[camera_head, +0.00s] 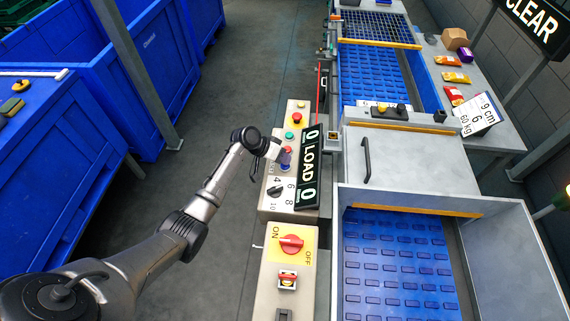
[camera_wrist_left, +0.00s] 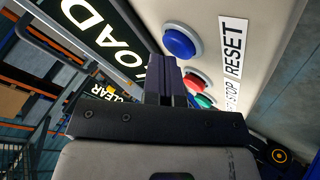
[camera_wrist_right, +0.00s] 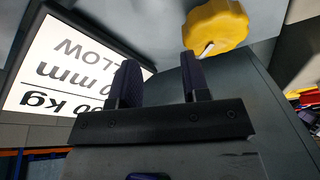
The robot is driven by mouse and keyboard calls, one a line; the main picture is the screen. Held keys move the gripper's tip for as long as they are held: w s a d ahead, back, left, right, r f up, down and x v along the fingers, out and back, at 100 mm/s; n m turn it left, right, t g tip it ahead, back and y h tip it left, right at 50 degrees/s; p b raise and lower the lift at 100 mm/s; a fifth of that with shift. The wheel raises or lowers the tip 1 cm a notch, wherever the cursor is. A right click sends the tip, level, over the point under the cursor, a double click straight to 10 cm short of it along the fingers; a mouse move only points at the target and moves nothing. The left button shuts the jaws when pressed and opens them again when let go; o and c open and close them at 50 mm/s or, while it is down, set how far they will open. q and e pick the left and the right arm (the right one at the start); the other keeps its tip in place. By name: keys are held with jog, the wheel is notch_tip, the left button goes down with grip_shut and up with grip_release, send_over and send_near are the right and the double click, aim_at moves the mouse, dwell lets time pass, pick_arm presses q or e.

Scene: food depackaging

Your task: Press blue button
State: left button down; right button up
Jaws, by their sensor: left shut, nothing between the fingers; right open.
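The round blue button (camera_wrist_left: 179,42) stands on the pale control panel, beside the RESET label (camera_wrist_left: 233,47) in the left wrist view. My left gripper (camera_wrist_left: 165,66) is shut and empty, its fingertips close below the blue button in that view. I cannot tell whether they touch it. In the head view my left gripper (camera_head: 284,157) is over the button panel and largely hides the blue button. My right gripper (camera_wrist_right: 160,78) is open with nothing between its fingers, and it is not visible in the head view.
A red button (camera_wrist_left: 195,82) and a green button (camera_head: 289,135) share the panel. The LOAD display (camera_head: 309,165) stands close to the right of my left gripper. A red ON/OFF switch (camera_head: 291,243) is nearer. A yellow knob (camera_wrist_right: 215,27) is near my right fingertips.

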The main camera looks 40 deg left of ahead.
pick_arm(q)
jog(key=shift+f, duration=0.2)
jog(key=shift+r, duration=0.15)
jog(key=shift+s+r+p, duration=0.1)
jog(key=shift+r+p, duration=0.65)
jog(key=shift+p, duration=0.1)
pick_arm(e)
jog(key=shift+d+r, duration=0.15)
jog(key=shift+r, duration=0.7)
pick_arm(q)
jog(key=shift+r, duration=0.1)
pick_arm(e)
jog(key=shift+r, duration=0.1)
pick_arm(q)
jog(key=shift+r+p, duration=0.55)
jog(key=shift+p, duration=0.05)
notch_tip(320, 180, up, 4)
jog(key=p, duration=0.3)
jog(key=shift+p, duration=0.4)
pick_arm(e)
notch_tip(320, 180, up, 5)
jog(key=shift+f, duration=0.15)
pick_arm(q)
jog(key=shift+f, duration=0.1)
